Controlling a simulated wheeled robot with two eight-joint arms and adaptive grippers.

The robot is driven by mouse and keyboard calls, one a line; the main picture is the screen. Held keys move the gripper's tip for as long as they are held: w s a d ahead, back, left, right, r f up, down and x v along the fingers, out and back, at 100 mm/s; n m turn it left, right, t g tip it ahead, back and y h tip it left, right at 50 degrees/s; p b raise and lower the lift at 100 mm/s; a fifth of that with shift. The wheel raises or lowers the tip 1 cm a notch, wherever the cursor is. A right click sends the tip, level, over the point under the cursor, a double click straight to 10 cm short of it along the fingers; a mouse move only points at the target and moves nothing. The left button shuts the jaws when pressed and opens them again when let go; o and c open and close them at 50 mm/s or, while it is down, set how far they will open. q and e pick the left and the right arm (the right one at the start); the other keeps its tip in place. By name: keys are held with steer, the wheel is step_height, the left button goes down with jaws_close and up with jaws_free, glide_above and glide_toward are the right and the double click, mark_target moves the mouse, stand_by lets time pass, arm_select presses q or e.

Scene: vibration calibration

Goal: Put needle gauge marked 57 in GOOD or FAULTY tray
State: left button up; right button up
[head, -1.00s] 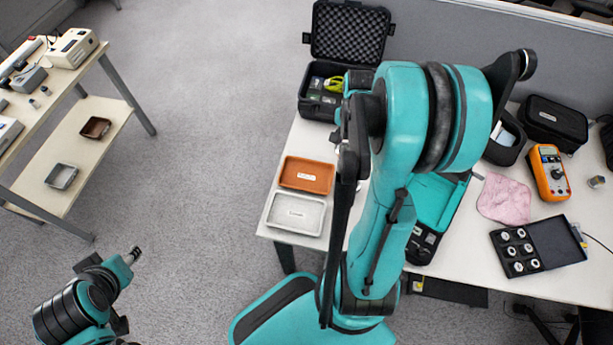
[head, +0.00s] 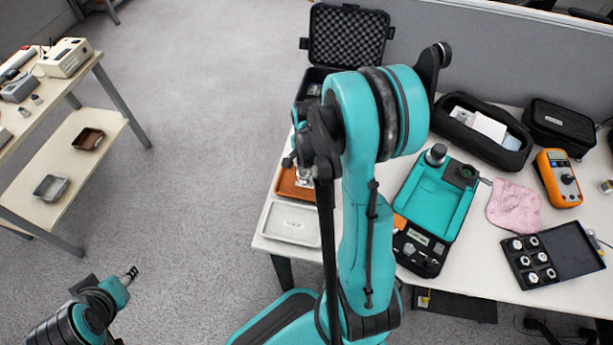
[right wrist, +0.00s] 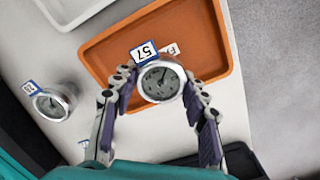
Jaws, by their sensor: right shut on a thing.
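The needle gauge with the blue-edged tag 57 (right wrist: 161,82) is round and silver with a grey dial. My right gripper (right wrist: 160,84) is shut on it, one finger on each side, over the orange-brown tray. That tray (right wrist: 105,52) has a partly hidden label starting with F; it also shows in the head view (head: 283,190), partly behind my right arm. Whether the gauge touches its floor is unclear. The white tray (head: 268,222) lies nearer; its label is unreadable. My left gripper (head: 130,273) is far from the table, its jaws too small to judge.
Another tagged gauge (right wrist: 50,104) lies on the table beside the orange tray. A teal case (head: 436,200), a pink cloth (head: 514,207), an orange multimeter (head: 558,177) and a black box of round parts (head: 530,260) stand to the right. An open black case (head: 347,38) is behind.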

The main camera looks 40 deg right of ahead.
arm_select(q)
steer(key=shift+f, duration=0.2)
arm_select(e)
steer(key=shift+f, duration=0.35)
arm_select(q)
steer(key=shift+f, duration=0.1)
arm_select(e)
steer(key=shift+f, duration=0.25)
steer(key=o, duration=1.4)
steer(key=shift+r, duration=0.1)
